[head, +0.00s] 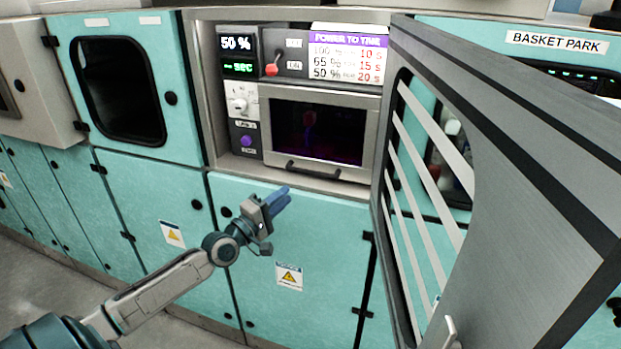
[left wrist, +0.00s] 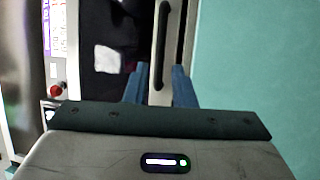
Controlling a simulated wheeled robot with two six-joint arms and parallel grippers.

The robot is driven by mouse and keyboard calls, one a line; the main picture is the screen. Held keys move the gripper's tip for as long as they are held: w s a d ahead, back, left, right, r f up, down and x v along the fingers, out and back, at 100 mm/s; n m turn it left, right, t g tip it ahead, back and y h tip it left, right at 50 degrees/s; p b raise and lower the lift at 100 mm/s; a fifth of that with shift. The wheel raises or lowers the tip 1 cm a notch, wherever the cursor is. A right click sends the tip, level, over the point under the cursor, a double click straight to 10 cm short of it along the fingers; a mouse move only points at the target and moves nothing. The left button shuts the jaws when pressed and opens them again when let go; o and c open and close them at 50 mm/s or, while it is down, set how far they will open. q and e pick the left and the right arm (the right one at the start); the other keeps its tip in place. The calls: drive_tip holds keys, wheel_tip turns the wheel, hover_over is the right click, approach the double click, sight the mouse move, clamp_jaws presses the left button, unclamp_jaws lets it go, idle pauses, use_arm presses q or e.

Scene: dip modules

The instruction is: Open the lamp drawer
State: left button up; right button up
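The lamp drawer (head: 372,132) is shut in the middle of the head view, with a grey frame, a dark purple-tinted window and a dark bar handle (head: 313,169) along its lower edge. My left gripper (head: 279,199) has blue fingers and is just below and left of the handle. In the left wrist view the handle (left wrist: 161,45) runs upright, ahead of the gap between the fingers of my left gripper (left wrist: 159,85). These fingers are apart, with nothing visibly clamped. Whether the handle's near end lies between the fingertips I cannot tell. My right gripper is not in view.
A large grey door (head: 540,190) with a slatted window stands open at the right, close to the drawer's right side. Teal cabinet doors (head: 325,235) lie below.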

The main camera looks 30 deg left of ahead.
use_arm(q)
drive_tip(key=b+x, duration=0.1)
drive_tip(key=x, duration=0.8)
drive_tip(key=shift+w+b, duration=0.35)
drive_tip(key=shift+b, duration=0.05)
clamp_jaws()
